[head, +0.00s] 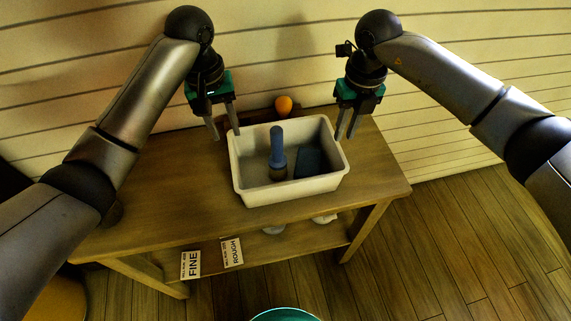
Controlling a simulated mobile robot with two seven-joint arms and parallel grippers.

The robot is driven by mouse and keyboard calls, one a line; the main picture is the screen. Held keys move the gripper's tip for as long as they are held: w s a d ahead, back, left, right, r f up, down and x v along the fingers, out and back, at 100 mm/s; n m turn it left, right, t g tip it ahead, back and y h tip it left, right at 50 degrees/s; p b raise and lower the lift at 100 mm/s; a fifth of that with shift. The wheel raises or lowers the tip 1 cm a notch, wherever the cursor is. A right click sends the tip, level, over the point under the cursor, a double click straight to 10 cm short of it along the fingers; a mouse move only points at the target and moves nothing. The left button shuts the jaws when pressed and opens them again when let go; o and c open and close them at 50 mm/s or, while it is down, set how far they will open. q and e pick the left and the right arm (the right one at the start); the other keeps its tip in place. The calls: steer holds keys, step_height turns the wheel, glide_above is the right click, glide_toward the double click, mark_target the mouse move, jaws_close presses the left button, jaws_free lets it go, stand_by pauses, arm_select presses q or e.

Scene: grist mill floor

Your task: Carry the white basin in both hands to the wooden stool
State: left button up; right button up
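The white basin (290,192) stands on a wooden table in the head view. A blue-handled brush-like item (277,147) and a dark blue block (308,162) are in it. My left gripper (223,133) is open above the basin's left back corner, with its fingers apart. My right gripper (347,133) is open by the basin's right back corner. Both look empty, and I cannot tell whether a finger touches the rim. No wooden stool can be made out for sure.
The wooden table (165,195) has free top to the basin's left. An orange ball-like thing (284,105) sits behind the basin. Cards reading FINE (190,264) and ROUGH (232,252) are at the lower shelf. A teal round rim (286,314) shows at the bottom. Floor (450,240) is clear right.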

arm_select(q)
glide_above(241, 172)
steer(key=f, duration=1.2)
steer(key=shift+a, duration=0.25)
arm_select(e)
steer(key=f, duration=1.2)
steer(key=shift+a, duration=0.4)
steer(key=shift+r, duration=0.1)
arm_select(q)
steer(key=c, duration=0.3)
arm_select(e)
jaws_close()
arm_select(q)
steer(key=shift+r, duration=0.1)
jaws_close()
